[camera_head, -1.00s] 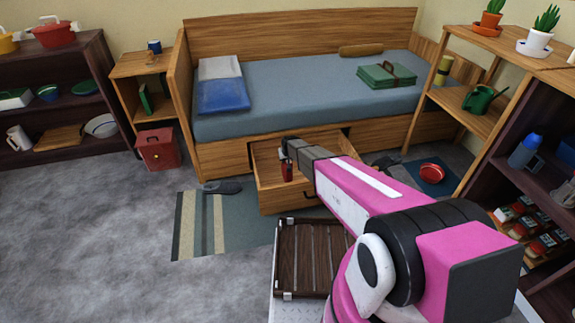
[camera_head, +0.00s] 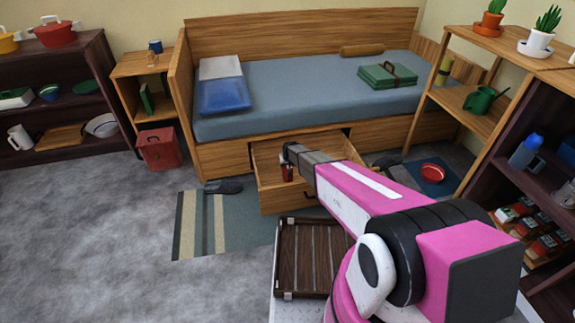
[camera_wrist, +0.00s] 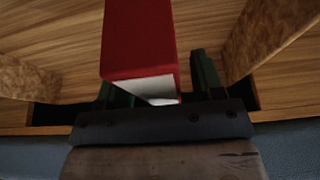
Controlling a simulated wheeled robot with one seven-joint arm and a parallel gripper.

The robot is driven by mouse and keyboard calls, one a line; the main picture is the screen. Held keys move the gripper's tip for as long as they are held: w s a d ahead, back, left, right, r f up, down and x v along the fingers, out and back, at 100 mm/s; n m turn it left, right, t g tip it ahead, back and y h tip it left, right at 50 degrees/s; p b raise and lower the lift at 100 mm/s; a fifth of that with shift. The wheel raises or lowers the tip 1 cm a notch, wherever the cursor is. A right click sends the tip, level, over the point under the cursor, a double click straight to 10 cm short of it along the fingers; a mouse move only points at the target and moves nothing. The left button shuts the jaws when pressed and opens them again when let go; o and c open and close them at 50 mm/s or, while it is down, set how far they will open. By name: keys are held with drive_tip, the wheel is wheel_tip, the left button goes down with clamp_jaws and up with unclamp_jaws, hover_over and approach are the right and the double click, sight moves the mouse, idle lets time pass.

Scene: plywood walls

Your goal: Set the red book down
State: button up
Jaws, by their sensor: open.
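The red book (camera_wrist: 140,42) stands in the wrist view between the two fingers of my gripper (camera_wrist: 160,88), with its white page edges facing the camera. A gap shows between the book and the right finger; the left finger is close beside the book, and I cannot tell whether it touches. In the head view my gripper (camera_head: 287,168) is over the pulled-out bed drawer (camera_head: 272,196), with a bit of red at its tip. The book's lower end is hidden, so I cannot see clearly what it rests on.
The bed (camera_head: 300,92) stands behind the drawer. A striped rug (camera_head: 208,228) and a dark shoe (camera_head: 223,187) lie in front. A slatted wooden tray (camera_head: 303,260) is near my arm. A wooden shelf (camera_head: 475,105) stands to the right. Open floor lies to the left.

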drive_tip(key=v, duration=1.2)
drive_tip(key=shift+s+d+r, duration=0.1)
drive_tip(key=shift+s+d, duration=0.05)
drive_tip(key=shift+s, duration=0.05)
drive_tip(key=s+d+r+m+g, duration=0.1)
drive_tip(key=s+d+r, duration=0.5)
drive_tip(key=s, duration=0.3)
drive_tip(key=s+d+r+m+g, duration=0.1)
drive_tip(key=s+d+r, duration=0.6)
drive_tip(key=s, duration=0.3)
drive_tip(key=s+d+r+m+g+h, duration=0.1)
drive_tip(key=s+d+r+g, duration=0.1)
drive_tip(key=s+d+r, duration=0.5)
drive_tip(key=s+d, duration=0.2)
drive_tip(key=s, duration=0.1)
drive_tip(key=shift+s+r, duration=0.15)
drive_tip(key=shift+r, duration=0.1)
drive_tip(key=shift+d, duration=0.1)
